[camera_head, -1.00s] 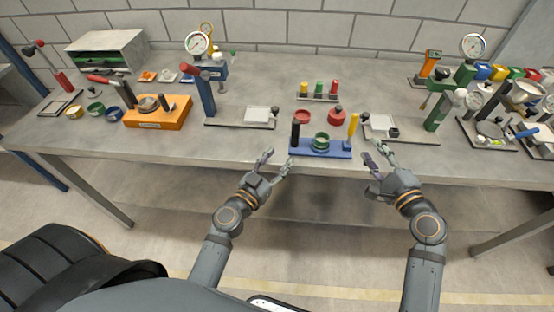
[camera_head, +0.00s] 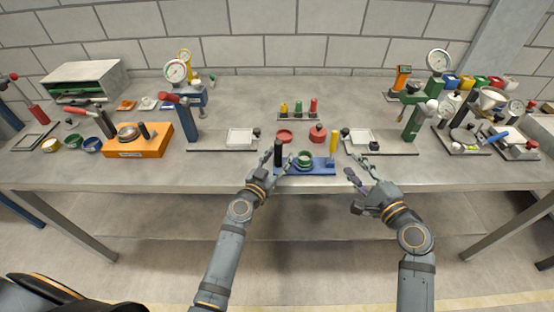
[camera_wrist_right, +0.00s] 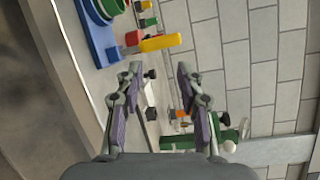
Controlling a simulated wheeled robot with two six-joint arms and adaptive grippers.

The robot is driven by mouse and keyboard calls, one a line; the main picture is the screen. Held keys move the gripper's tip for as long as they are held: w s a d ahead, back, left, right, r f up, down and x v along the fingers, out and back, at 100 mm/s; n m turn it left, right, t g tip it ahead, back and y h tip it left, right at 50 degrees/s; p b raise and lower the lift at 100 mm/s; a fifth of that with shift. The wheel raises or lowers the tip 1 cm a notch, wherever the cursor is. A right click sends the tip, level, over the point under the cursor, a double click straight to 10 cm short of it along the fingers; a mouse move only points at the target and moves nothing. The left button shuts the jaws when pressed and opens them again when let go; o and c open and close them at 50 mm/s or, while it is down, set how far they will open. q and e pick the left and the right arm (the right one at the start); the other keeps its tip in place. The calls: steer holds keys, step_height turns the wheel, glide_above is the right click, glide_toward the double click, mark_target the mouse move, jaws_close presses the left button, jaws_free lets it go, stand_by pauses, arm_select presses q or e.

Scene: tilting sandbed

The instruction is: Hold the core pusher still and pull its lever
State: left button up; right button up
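A blue-based device (camera_head: 318,170), seemingly the core pusher, sits near the front table edge. It has a black upright post (camera_head: 278,150) at its left, a green ring (camera_head: 304,159) in the middle and a yellow lever (camera_head: 333,143) at its right. My left gripper (camera_head: 275,160) is open, with its fingers around or beside the black post; contact cannot be told. My right gripper (camera_head: 360,170) is open and empty, right of the lever and apart from it. In the right wrist view, the yellow lever (camera_wrist_right: 161,43) lies beyond my open fingers (camera_wrist_right: 158,72).
Red parts (camera_head: 285,136) and a rack of coloured pegs (camera_head: 298,117) stand behind the device. A green press (camera_head: 413,122) stands to the right, a blue press (camera_head: 190,119) and an orange block (camera_head: 138,146) to the left. The table front edge is close.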

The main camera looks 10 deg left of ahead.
arm_select(q)
jaws_close()
